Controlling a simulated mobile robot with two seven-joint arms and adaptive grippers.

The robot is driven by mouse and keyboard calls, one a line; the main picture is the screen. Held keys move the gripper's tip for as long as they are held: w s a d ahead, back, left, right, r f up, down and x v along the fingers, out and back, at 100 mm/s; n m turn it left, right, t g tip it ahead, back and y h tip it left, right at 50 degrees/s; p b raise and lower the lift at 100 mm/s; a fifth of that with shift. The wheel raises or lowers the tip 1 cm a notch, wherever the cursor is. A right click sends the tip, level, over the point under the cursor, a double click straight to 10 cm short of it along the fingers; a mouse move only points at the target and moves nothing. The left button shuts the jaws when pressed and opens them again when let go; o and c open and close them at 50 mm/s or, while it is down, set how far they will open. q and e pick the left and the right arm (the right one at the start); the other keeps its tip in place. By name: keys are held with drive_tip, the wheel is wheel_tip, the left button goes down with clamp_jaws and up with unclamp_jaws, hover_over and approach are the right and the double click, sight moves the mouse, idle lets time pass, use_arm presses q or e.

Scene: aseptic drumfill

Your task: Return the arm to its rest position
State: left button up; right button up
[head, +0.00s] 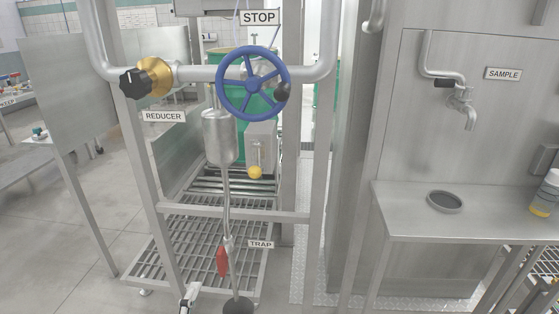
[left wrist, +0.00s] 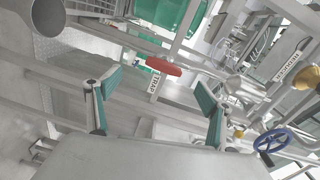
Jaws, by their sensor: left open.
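My left gripper (left wrist: 150,98) is open and empty in the left wrist view, its teal-padded fingers spread wide. The red trap valve handle (left wrist: 164,67) shows beyond the gap between the fingers, apart from them. In the head view a small part of my left gripper (head: 187,296) shows at the bottom edge, below and left of the red handle (head: 222,261), which hangs upright on the thin pipe beside the TRAP label (head: 261,244). The rest of the left arm is out of the head view. My right gripper is in neither view.
A steel pipe frame carries the blue STOP wheel (head: 253,84) and the REDUCER knob (head: 146,78). A green drum (head: 228,140) stands behind it near a roller conveyor. At right, a steel shelf (head: 405,221) holds a dark dish (head: 445,202) and a bottle (head: 546,196) below the SAMPLE tap (head: 462,104).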

use_arm(q)
drive_tip(key=s+f+n+g+h+p, duration=0.1)
drive_tip(key=s+f+n+g+p, duration=0.2)
drive_tip(key=s+n, duration=0.3)
drive_tip(key=s+d+f+n+g+h+p, duration=0.1)
drive_tip(key=s+f+n+g+p, duration=0.3)
drive_tip(key=s, duration=1)
wheel_tip(320, 180, down, 2)
drive_tip(key=shift+f+n+p, duration=0.1)
drive_tip(key=shift+n+p, duration=0.35)
drive_tip(key=shift+n, duration=0.75)
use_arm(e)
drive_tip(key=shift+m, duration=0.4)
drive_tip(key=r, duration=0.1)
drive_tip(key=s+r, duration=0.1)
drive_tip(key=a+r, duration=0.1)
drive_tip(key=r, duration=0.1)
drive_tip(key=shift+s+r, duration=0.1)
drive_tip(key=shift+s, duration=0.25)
